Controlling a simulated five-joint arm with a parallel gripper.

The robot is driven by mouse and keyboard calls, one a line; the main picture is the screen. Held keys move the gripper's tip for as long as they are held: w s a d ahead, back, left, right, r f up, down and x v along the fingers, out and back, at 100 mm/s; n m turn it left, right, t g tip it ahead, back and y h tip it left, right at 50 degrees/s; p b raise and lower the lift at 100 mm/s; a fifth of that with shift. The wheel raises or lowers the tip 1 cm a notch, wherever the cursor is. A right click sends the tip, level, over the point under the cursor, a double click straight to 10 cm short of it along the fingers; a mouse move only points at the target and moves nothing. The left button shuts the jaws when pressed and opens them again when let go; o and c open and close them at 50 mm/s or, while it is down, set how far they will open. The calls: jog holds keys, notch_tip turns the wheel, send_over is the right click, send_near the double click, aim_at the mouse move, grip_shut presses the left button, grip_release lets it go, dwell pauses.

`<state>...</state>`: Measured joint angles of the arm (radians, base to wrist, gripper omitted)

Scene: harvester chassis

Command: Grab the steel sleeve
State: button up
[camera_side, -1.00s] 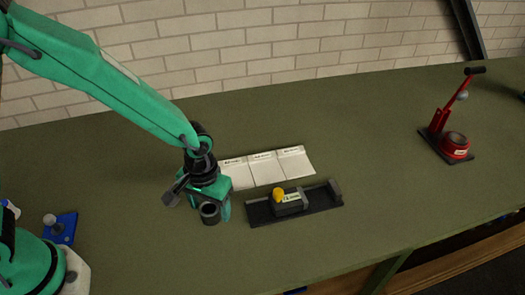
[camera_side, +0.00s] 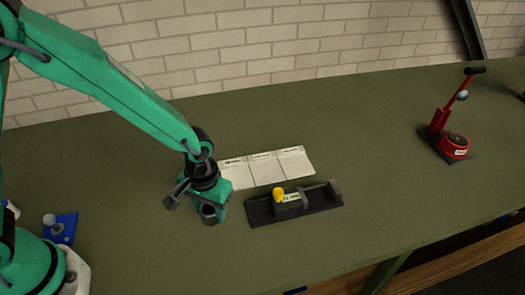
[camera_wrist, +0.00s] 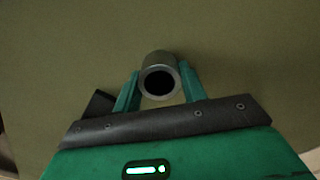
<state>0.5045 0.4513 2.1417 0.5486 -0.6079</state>
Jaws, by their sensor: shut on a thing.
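The steel sleeve (camera_side: 209,215) is a short dark grey tube with an open bore. It stands on the green bench top at the left of the side view, partly covered by the jaws. In the wrist view the sleeve (camera_wrist: 160,62) sits between the two green fingers, its round open end facing the camera. My gripper (camera_side: 222,207) is shut on the sleeve, with one finger against each side of it. In the wrist view the gripper (camera_wrist: 160,85) shows both fingertips beside the tube.
A black fixture (camera_side: 325,196) with a yellow knob (camera_side: 279,194) lies just right of my gripper. White labelled cards (camera_side: 267,168) lie behind it. A red lever press (camera_side: 452,145) stands far right. A blue block (camera_side: 62,230) is at the left. The bench between fixture and press is clear.

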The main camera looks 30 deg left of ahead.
aim_at(210, 208)
jog(key=shift+r, duration=0.15)
jog(key=shift+r, duration=0.75)
notch_tip(210, 208, up, 2)
jog(key=shift+r, duration=0.1)
jog(key=s+d+r, duration=0.6)
jog(key=s+r, duration=0.1)
jog(key=s, duration=0.3)
